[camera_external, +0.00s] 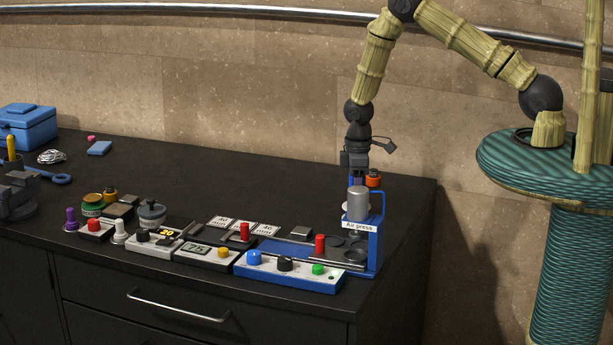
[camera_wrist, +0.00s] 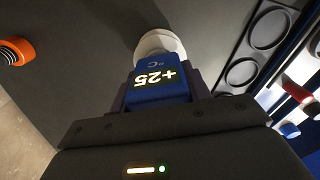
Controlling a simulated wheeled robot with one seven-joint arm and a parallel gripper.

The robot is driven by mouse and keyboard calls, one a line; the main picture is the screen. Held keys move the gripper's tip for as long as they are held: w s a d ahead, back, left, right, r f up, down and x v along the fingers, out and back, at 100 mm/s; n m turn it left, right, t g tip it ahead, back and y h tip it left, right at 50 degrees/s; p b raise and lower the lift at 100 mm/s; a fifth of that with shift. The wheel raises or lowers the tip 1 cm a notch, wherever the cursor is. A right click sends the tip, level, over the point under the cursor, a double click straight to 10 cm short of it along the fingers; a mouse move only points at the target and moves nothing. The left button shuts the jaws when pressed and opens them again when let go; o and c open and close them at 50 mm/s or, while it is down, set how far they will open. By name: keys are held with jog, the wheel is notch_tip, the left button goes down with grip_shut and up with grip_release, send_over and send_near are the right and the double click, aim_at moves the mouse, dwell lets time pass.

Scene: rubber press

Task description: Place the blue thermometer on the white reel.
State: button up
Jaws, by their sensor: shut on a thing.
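The blue thermometer (camera_wrist: 160,85) is between the fingers of my gripper (camera_wrist: 160,97) in the wrist view, its lit display reading +25 °C. The white reel (camera_wrist: 161,41) lies just beyond the thermometer's far end, which hides part of it. I cannot tell whether the two touch. In the external view my gripper (camera_external: 356,170) points down behind the press, and a bit of the blue thermometer (camera_external: 356,181) shows below it. There the press's silver cylinder hides most of what is under the thermometer; only a pale edge shows beside it.
The blue air press (camera_external: 376,240) with its silver cylinder (camera_external: 358,202) stands close in front of my gripper. An orange-and-dark object (camera_external: 373,178) is just right of it. Several control boxes line the table's front. The table (camera_external: 270,180) left of my gripper is clear.

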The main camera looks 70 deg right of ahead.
jog(key=shift+f, duration=0.15)
jog(key=o, duration=1.2)
notch_tip(320, 180, up, 12)
jog(key=b, duration=0.4)
jog(key=shift+f+b, duration=0.2)
jog(key=shift+b, duration=0.15)
jog(key=shift+r, duration=0.35)
